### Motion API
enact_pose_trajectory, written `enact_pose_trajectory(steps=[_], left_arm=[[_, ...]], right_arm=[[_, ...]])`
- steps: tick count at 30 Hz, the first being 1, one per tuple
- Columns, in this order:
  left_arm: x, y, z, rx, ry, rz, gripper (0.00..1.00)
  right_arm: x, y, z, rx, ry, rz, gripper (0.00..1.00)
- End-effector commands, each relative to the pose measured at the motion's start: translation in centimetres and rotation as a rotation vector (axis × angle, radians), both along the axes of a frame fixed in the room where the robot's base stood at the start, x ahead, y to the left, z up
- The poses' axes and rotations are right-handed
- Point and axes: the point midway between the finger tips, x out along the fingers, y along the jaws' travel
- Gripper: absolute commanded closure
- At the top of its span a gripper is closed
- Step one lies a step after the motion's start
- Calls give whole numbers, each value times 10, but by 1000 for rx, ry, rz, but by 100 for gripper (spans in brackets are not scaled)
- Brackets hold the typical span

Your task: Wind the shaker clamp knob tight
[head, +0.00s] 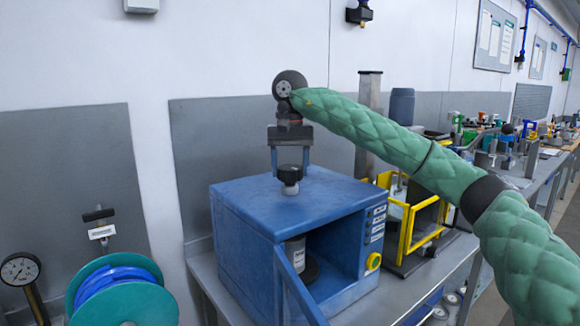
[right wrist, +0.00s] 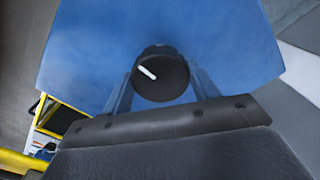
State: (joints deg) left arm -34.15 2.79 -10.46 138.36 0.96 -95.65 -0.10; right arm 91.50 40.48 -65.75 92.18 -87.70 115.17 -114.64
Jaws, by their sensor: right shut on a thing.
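The blue shaker (head: 240,205) stands on the bench with its front open. Its black clamp knob (head: 290,189) sits on a short stem on the shaker's top. My right gripper (head: 290,172) points straight down from above, shut on the knob with one finger on each side. In the right wrist view the knob (right wrist: 162,78) lies between the fingers (right wrist: 160,90), and its white mark slants from upper left to lower right. A grey-white can (head: 296,252) stands inside the shaker, partly hidden by the open blue door. My left gripper is not in view.
A yellow-framed machine (head: 408,235) stands right of the shaker, beneath my right arm. A blue hose reel (head: 118,292) and a dial gauge (head: 20,269) are at the lower left. The grey bench (head: 445,262) has bare room at its front right. The wall is close behind.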

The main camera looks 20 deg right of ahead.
Motion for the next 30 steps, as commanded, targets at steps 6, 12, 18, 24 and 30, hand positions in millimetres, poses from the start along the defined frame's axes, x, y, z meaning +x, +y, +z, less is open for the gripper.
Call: enact_pose_trajectory(steps=[6, 12, 18, 24, 30], left_arm=[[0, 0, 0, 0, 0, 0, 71], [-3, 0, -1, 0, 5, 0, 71], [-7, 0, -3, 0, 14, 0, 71], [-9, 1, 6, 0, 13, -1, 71], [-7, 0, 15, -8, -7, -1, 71]], right_arm=[[0, 0, 1, 1, -2, -1, 19], [0, 0, 1, 1, -1, 0, 19], [0, 0, 7, 1, -2, -1, 19], [0, 0, 28, 0, -3, -1, 19], [1, -1, 52, 0, -4, -1, 19]])
